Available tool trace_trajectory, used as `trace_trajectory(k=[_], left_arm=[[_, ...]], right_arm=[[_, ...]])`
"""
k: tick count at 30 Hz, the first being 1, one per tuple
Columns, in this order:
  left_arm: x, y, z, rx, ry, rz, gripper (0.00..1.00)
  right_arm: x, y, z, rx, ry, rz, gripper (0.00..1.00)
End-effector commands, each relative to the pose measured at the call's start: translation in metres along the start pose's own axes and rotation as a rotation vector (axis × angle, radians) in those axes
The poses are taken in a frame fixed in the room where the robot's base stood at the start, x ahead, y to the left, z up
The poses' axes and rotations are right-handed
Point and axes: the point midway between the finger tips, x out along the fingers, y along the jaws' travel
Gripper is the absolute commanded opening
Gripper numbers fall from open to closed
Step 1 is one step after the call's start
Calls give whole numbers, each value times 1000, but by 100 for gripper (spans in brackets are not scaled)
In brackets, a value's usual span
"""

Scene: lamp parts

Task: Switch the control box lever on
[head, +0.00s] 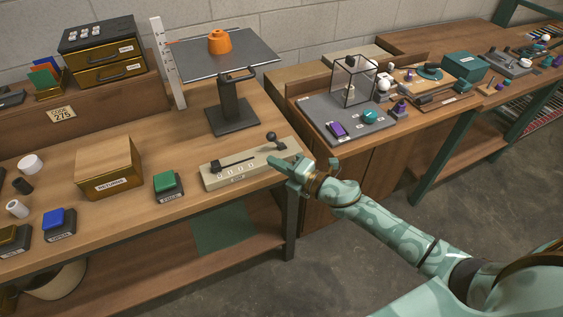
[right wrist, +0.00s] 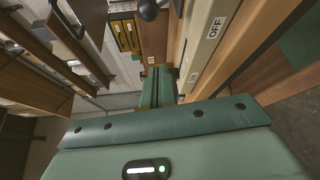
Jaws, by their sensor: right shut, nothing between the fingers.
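The control box is a long beige box (head: 247,172) at the front right edge of the left workbench. A lever with a dark ball knob (head: 271,137) stands at its right end, leaning. In the right wrist view the dark ball (right wrist: 148,10) is at the top edge, beyond my fingertips. The beige box side (right wrist: 207,45) bears an OFF label beside my fingers. My right gripper (head: 277,163) is shut and empty, at the front of the box's right end, below and in front of the knob. It also shows in the right wrist view (right wrist: 160,75). My left gripper is out of view.
A green button box (head: 165,186) and a wooden box (head: 107,165) stand left of the control box. A dark stand (head: 232,112) is behind it. A grey board (head: 345,120) with a clear case and small parts lies on the bench to the right.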

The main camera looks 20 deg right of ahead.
Motion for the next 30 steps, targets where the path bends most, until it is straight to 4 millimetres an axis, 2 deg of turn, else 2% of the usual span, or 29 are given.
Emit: trace_trajectory(k=[6, 10, 12, 18, 30], left_arm=[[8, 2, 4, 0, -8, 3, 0], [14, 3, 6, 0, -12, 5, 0], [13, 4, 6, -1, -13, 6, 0], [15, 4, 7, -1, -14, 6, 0], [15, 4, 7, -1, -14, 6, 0]], right_arm=[[49, -1, 0, 0, -1, 1, 0], [72, -2, 2, 0, -2, -1, 0], [64, -2, 15, -2, -2, -3, 0], [57, -1, 34, 1, -1, -1, 0], [55, 0, 38, 1, -1, 0, 0]])
